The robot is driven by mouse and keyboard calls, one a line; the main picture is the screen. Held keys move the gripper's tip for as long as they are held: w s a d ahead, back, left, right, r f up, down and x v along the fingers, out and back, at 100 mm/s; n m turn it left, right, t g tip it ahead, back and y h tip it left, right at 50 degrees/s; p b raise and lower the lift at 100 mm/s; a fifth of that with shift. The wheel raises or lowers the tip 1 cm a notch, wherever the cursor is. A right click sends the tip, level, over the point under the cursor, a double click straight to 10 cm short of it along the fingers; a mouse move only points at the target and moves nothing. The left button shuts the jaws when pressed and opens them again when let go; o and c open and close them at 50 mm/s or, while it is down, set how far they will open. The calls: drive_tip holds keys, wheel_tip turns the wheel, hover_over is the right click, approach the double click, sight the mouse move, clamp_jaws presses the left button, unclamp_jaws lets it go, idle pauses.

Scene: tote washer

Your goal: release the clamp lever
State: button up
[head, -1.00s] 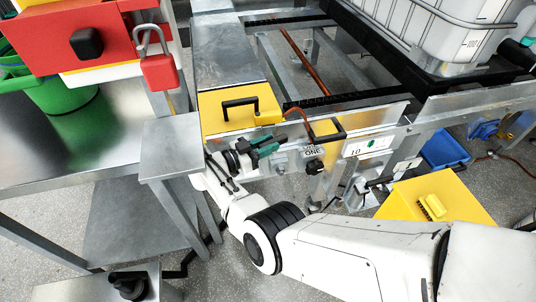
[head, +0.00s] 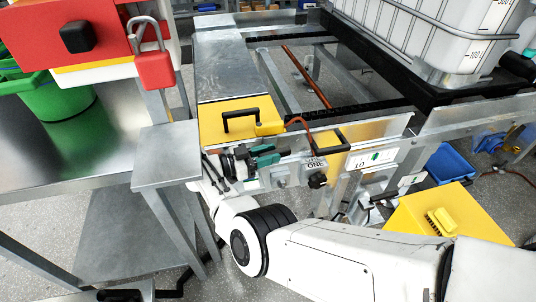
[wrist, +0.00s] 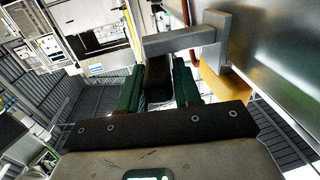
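In the wrist view, a grey metal bar (wrist: 185,38) reaches in from the right and ends in a dark grip (wrist: 158,78); I take this to be the clamp lever. My gripper (wrist: 160,88) has its two green fingers on either side of the dark grip. Whether both fingers press on it cannot be told. In the head view, my gripper (head: 265,155) is low at the front of the metal frame, just below a yellow box with a black handle (head: 240,118). The lever cannot be made out clearly there.
A steel table (head: 165,152) stands close at the left, beside my wrist. A red padlock (head: 154,68) hangs on the red box above it. A black knob (head: 317,180) sits right of my gripper. A yellow box (head: 425,212) stands beyond my arm at the right.

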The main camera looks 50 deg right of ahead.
drive_tip(key=o, duration=0.3)
drive_tip(key=shift+r+p, duration=0.15)
drive_tip(key=shift+p, duration=0.4)
